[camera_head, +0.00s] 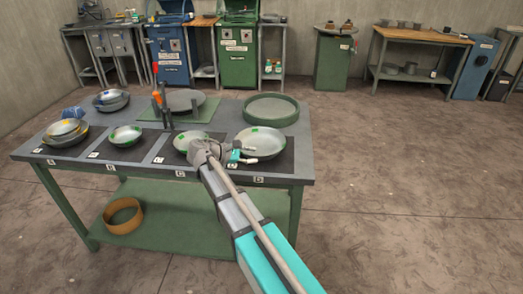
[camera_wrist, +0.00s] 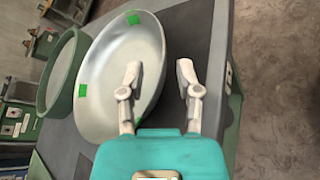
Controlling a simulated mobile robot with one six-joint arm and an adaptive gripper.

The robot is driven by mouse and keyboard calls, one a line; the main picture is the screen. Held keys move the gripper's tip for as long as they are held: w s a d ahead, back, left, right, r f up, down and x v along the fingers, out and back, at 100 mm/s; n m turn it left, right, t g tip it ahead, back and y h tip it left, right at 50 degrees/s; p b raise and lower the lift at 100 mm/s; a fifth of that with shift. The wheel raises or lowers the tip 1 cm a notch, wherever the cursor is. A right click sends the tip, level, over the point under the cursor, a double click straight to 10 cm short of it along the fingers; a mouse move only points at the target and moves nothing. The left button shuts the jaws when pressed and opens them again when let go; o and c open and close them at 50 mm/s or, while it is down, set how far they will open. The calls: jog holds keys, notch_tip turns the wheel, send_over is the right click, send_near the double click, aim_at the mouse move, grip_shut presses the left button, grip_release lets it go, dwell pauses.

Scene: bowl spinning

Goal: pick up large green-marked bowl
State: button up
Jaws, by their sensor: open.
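The large green-marked bowl (camera_head: 263,138) is a wide, pale grey metal bowl on the dark mat at the table's right end. It fills the left middle of the wrist view (camera_wrist: 108,95), with two green squares showing at its rim. My gripper (camera_head: 249,154) is open at the bowl's near side. In the wrist view my gripper (camera_wrist: 158,75) has its left finger over the bowl's inside and its right finger outside, over the mat. The rim lies between them; I cannot tell how deep the fingers reach.
Smaller green-marked bowls (camera_head: 125,134) and (camera_head: 188,139) stand to the left on mats. Stacked bowls (camera_head: 66,130) with yellow marks sit at the far left. A green round tray (camera_head: 272,109) is behind the large bowl. The floor right of the table is clear.

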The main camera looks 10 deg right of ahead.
aim_at(262, 157)
jog(key=shift+d, duration=0.1)
jog(key=b+x, duration=0.1)
jog(key=x, duration=0.1)
jog(key=b+x, duration=0.1)
jog(key=x, duration=0.1)
jog(key=shift+f, duration=0.3)
jog(key=shift+d, duration=0.4)
grip_shut()
dwell(0.3)
